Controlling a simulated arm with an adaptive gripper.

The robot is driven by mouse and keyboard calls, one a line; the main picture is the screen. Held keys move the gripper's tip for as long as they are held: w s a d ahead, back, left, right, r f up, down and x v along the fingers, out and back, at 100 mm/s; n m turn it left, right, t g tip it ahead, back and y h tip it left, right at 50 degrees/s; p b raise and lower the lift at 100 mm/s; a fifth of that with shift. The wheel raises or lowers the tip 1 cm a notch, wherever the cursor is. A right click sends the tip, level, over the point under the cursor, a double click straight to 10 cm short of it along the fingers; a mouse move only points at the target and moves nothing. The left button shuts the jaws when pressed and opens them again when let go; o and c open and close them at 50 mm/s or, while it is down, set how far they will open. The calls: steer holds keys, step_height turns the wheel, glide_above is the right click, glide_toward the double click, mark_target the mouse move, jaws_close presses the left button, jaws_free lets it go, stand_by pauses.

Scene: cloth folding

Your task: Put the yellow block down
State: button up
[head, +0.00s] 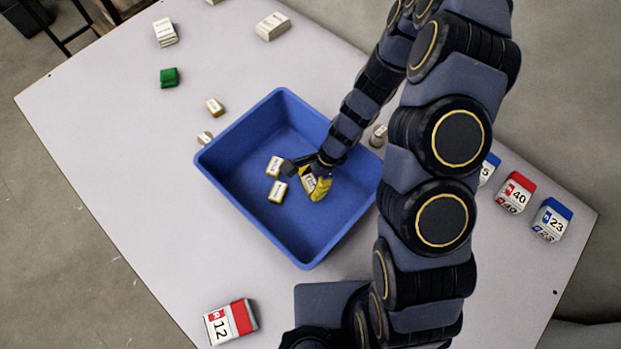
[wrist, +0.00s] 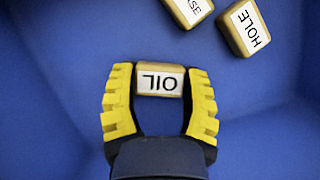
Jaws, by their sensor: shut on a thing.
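The yellow block (wrist: 160,80) has a white label reading OIL and sits between the yellow fingers of my gripper (wrist: 160,76) in the wrist view. The fingers are shut on its two sides. In the head view my gripper (head: 316,184) is inside the blue bin, with the yellow block (head: 309,182) partly hidden by the fingers. I cannot tell whether the block touches the bin floor.
The blue bin (head: 240,196) also holds two tan labelled blocks, one (wrist: 243,27) reading HOLE and another (wrist: 188,9), left of my gripper in the head view. Numbered boxes (head: 515,192) stand on the grey table (head: 90,150). A red-and-white box (head: 230,322) is at the front.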

steer(key=shift+f, duration=0.1)
steer(key=o, duration=0.9)
steer(key=d+r+n, duration=0.2)
steer(key=r, duration=0.7)
steer(key=d+r+n, duration=0.2)
steer(key=r, duration=0.7)
steer(key=s+d+r+n+h, duration=0.2)
steer(key=s+r+n, duration=0.2)
steer(key=s+r, duration=0.2)
steer(key=s+d+r+n+h, duration=0.2)
steer(key=s+r+n, duration=0.3)
steer(key=s, duration=0.5)
steer(key=shift+s+d+r, duration=0.15)
steer(key=shift+d+r, duration=0.25)
steer(key=shift+r, duration=0.05)
